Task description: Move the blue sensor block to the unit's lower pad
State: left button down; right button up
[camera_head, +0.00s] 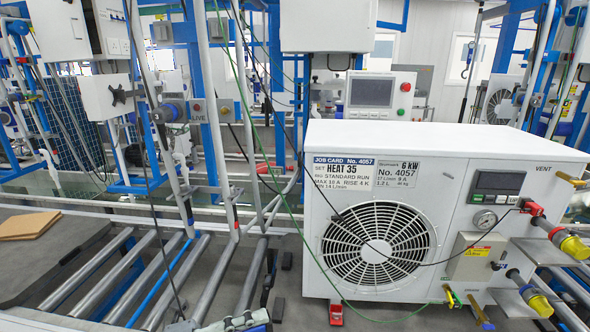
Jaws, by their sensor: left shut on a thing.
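The white heat pump unit (316,245) stands at right with a large round fan grille and a job card reading HEAT 35. My left gripper (232,323) is at the bottom edge, left of the unit and mostly cut off by the frame. It is shut on a small blue piece (258,317), which appears to be the blue sensor block; most of it is out of view. The gripper is apart from the unit. On the unit's right side are two pipe stubs with yellow and blue ends (574,245); I cannot tell which part is the lower pad. My right gripper is not in view.
A red clip (336,314) lies at the unit's front foot. A green cable (290,205) and black cables hang across the unit's front. Metal rollers (125,270) and a brown board (28,226) are at left. A control box (373,92) stands behind the unit.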

pick_arm(q)
jog(key=f+n+t, duration=0.1)
jog(key=f, duration=0.1)
jog(key=f+t+y, duration=0.1)
jog(key=w+d+f+n+t+y, duration=0.1)
jog(key=f, duration=0.1)
jog(key=shift+d+f+n+t, duration=0.1)
jog(key=shift+f+n+t, duration=0.2)
jog(key=shift+f, duration=0.05)
jog(key=r+m+g+h, duration=0.1)
jog(key=r+m+g, duration=0.1)
jog(key=g, duration=0.1)
jog(key=r+m+g+h, duration=0.1)
jog(key=r+m+g, duration=0.1)
jog(key=g, duration=0.1)
jog(key=d+r+m+g+h, duration=0.1)
jog(key=r+m+g, duration=0.1)
jog(key=m+g, duration=0.1)
jog(key=shift+s+g, duration=0.2)
jog(key=shift+g, duration=0.4)
jog(key=shift+s+d+r+m+g, duration=0.2)
jog(key=shift+r+m+g, duration=0.35)
jog(key=shift+g, duration=0.45)
jog(key=shift+a+f, duration=0.1)
